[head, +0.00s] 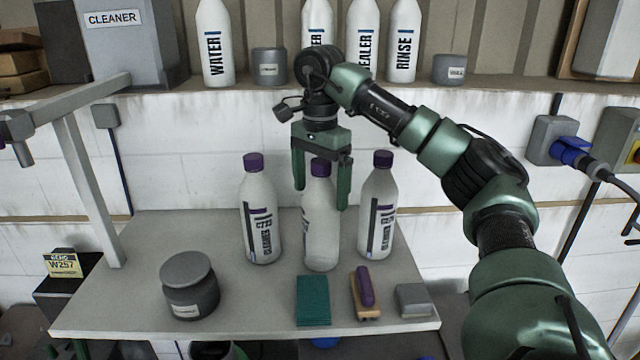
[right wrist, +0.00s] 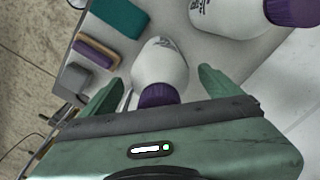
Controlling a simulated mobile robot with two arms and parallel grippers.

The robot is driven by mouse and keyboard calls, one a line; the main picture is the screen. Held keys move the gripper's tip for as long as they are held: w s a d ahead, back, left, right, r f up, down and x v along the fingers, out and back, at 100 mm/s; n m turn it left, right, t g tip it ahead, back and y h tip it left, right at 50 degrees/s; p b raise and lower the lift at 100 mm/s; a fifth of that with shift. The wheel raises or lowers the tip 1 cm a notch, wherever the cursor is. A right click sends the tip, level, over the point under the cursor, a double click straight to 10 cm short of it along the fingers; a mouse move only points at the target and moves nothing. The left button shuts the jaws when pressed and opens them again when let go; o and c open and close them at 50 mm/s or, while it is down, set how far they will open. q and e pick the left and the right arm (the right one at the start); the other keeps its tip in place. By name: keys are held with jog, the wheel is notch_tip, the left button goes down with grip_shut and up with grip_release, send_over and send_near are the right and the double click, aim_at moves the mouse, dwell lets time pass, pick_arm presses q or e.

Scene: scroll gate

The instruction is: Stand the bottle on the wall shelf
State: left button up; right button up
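Three white bottles with purple caps stand upright on the grey table: a left one (head: 260,215), a middle one (head: 320,235) and a right one (head: 378,215). My right gripper (head: 321,196) points down over the middle bottle. Its green fingers are open, one on each side of the cap and upper bottle. In the right wrist view the middle bottle (right wrist: 160,65) shows between the fingers, with gaps on both sides. The wall shelf (head: 160,101) runs along the wall behind, above the table. My left gripper is not in view.
The shelf holds several white bottles, including WATER (head: 214,45) and RINSE (head: 404,40), and small grey jars (head: 270,66). A grey jar (head: 189,285), teal pad (head: 313,300), brush (head: 365,292) and grey block (head: 413,300) lie at the table's front. A grey frame (head: 90,190) stands at left.

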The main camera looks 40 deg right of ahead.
jog(key=shift+r, duration=0.15)
notch_tip(320, 180, up, 12)
jog(key=shift+f, duration=0.1)
dwell(0.5)
jog(key=shift+a, duration=0.1)
dwell(0.5)
